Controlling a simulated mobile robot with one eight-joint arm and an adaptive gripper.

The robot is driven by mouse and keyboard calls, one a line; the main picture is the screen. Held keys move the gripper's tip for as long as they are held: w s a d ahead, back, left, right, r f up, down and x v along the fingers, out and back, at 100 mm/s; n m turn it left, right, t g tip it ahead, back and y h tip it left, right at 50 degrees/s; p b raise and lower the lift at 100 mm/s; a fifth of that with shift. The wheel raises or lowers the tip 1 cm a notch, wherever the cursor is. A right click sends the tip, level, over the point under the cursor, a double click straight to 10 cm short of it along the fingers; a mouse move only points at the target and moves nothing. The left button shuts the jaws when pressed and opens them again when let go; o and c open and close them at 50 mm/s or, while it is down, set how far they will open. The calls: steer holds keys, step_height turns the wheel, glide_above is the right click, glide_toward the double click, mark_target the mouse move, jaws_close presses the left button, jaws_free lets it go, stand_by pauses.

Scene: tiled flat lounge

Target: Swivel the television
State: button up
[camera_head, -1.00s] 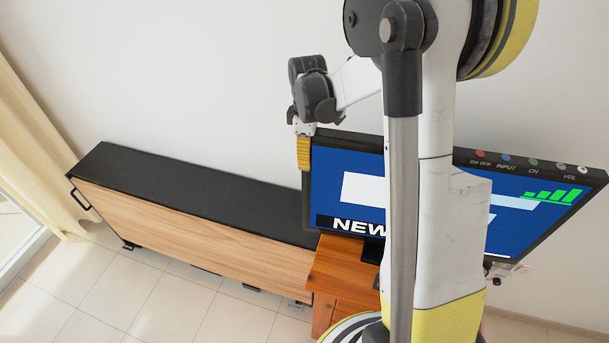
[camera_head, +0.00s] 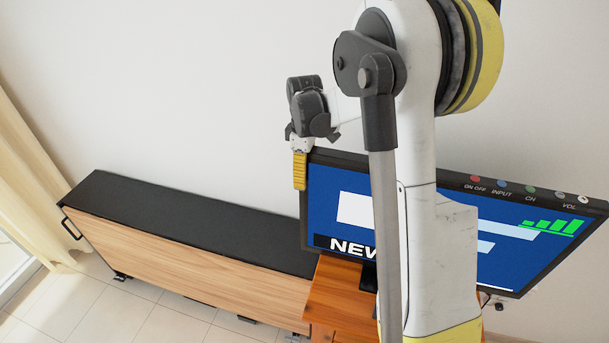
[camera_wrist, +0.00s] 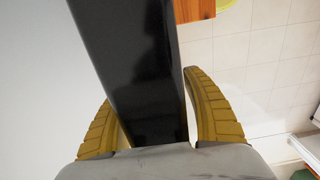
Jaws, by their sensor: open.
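The television (camera_head: 340,198) is a flat screen with a black frame, lit blue with a "NEWS"-like caption partly hidden by my arm. It stands upright on a dark foot on an orange-brown wooden stand (camera_head: 335,290). My gripper (camera_head: 299,172) is at the television's left edge, near its top corner, with yellow fingers pointing down. In the wrist view, the television's black edge (camera_wrist: 135,65) runs between the two yellow fingers, which are open, one on each side. The right finger has a small gap to it; whether the left touches is unclear.
A long low cabinet (camera_head: 190,210) with a black top and wood front stands against the white wall at left. A cream curtain (camera_head: 30,180) hangs beside a window at far left. Tiled floor (camera_head: 140,315) is open in front of the cabinet.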

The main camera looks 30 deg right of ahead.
step_height(320, 180, up, 12)
steer(key=shift+f, duration=0.15)
stand_by(0.6)
steer(key=s+a+r+m+t, duration=0.45)
steer(key=s+a, duration=0.45)
steer(key=s, duration=0.3)
steer(key=s+a+f+m+t, duration=0.3)
steer(key=s+a+f+m, duration=0.15)
steer(key=s, duration=0.55)
step_height(320, 180, down, 26)
steer(key=b, duration=2.6)
steer(key=shift+w+a, duration=0.15)
steer(key=shift+w, duration=0.15)
